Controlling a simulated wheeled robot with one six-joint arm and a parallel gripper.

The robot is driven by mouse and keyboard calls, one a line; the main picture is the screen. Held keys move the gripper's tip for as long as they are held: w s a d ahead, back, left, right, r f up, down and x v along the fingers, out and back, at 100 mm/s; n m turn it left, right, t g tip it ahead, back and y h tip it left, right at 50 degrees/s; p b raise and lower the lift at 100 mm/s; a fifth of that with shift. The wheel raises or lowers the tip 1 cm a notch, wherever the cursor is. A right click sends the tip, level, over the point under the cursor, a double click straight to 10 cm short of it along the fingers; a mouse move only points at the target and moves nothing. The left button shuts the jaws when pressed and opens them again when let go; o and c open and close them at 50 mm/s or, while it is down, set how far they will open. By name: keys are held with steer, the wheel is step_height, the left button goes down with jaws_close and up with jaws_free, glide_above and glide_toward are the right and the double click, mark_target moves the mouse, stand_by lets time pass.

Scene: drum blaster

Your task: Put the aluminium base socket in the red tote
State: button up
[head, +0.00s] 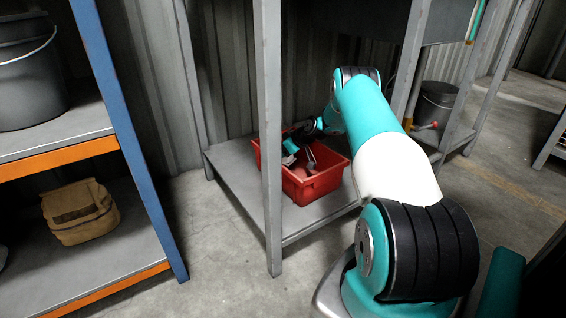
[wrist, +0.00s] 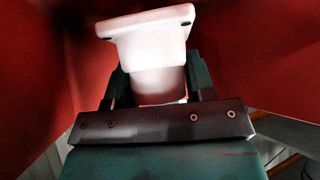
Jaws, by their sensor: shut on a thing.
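The red tote (head: 318,186) stands on the low grey shelf of a metal rack in the head view. Its red walls (wrist: 35,70) surround my gripper in the wrist view. My gripper (wrist: 157,88) is shut on the aluminium base socket (wrist: 150,45), a pale piece with a square flange with holes and a round neck. The fingers grip it at both sides of the neck. In the head view my gripper (head: 298,150) reaches down inside the tote's opening. The socket is hard to make out there, and whether it touches the tote's floor cannot be told.
A grey rack post (head: 271,150) stands in front of the tote's left part. The bare grey shelf (head: 235,165) extends left of the tote. A dark bucket (head: 436,103) stands behind at right. A blue-and-orange rack at left holds a grey bucket (head: 30,75) and a tan bag (head: 80,212).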

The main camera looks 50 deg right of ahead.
steer(key=shift+f+b, duration=0.6)
steer(key=shift+f, duration=0.95)
steer(key=shift+f, duration=0.15)
steer(key=o, duration=1.1)
steer(key=shift+s+r, duration=0.1)
steer(key=shift+r, duration=0.25)
steer(key=p+v, duration=0.5)
steer(key=v, duration=0.1)
steer(key=shift+s+r, duration=0.1)
steer(key=shift+r, duration=0.1)
steer(key=shift+s+d+r, duration=0.1)
steer(key=shift+s+r, duration=0.05)
steer(key=shift+s, duration=0.15)
